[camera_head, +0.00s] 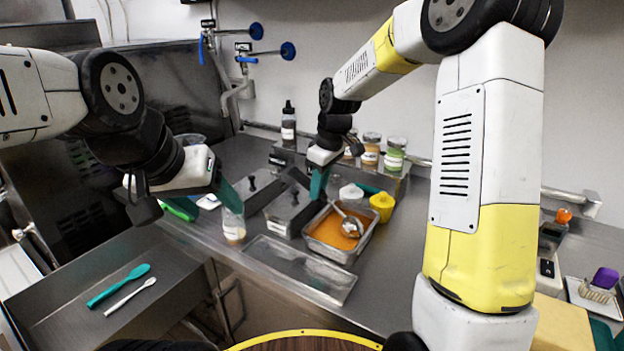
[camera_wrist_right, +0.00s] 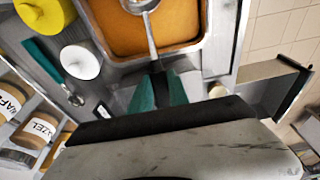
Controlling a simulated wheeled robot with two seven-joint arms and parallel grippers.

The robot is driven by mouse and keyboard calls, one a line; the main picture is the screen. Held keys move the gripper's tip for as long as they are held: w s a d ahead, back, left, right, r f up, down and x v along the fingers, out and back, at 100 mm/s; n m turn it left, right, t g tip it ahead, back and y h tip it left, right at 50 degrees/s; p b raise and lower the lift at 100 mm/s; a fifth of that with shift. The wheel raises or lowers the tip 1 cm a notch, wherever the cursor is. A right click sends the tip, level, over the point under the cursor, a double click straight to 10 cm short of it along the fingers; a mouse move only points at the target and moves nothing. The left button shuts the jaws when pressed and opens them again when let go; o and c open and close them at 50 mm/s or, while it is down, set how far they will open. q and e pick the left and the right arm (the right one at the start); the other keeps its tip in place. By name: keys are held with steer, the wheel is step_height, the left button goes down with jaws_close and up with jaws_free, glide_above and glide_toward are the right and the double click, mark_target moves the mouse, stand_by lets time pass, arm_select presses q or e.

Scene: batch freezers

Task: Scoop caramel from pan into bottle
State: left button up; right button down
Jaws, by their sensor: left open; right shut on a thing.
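A steel pan (camera_head: 352,256) of orange caramel (camera_head: 325,231) sits on the counter, centre of the head view. A metal ladle (camera_head: 350,226) rests with its bowl in the caramel, handle slanting up left. My right gripper (camera_head: 318,184) is above the pan's back edge; in the right wrist view it (camera_wrist_right: 157,88) is shut on the ladle's handle (camera_wrist_right: 150,35). A clear bottle (camera_head: 233,226) with a white label stands upright left of the pan. My left gripper (camera_head: 228,192) is open at the bottle's top; whether the fingers straddle it is unclear.
Lidded steel containers (camera_head: 289,212) stand between bottle and pan. A yellow tub (camera_head: 382,206) and a white-lidded tub (camera_head: 351,193) are behind the pan. Labelled jars (camera_head: 394,158) stand on a back shelf. A flat steel tray (camera_head: 300,270) lies in front. A teal spatula (camera_head: 118,285) lies at lower left.

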mark_target(307, 179)
steer(key=shift+s+d, duration=0.2)
steer(key=shift+d, duration=0.1)
steer(key=shift+w+a+f+g+h, duration=0.2)
steer(key=shift+a+f+g+h, duration=0.1)
steer(key=shift+a+f+h, duration=0.1)
steer(key=shift+w+r, duration=0.15)
steer(key=shift+r, duration=0.65)
steer(key=shift+w+a+r, duration=0.1)
steer(key=shift+a+r, duration=0.05)
steer(key=shift+r, duration=0.7)
steer(key=shift+a+r, duration=0.1)
steer(key=shift+r, duration=0.7)
steer(key=shift+w+a+f+g+h, duration=0.2)
steer(key=shift+w+a+g+h, duration=0.2)
steer(key=shift+a+g+h, duration=0.35)
steer(key=shift+w+a+g+h, duration=0.35)
steer(key=shift+w+g+h, duration=0.1)
steer(key=shift+h, duration=0.6)
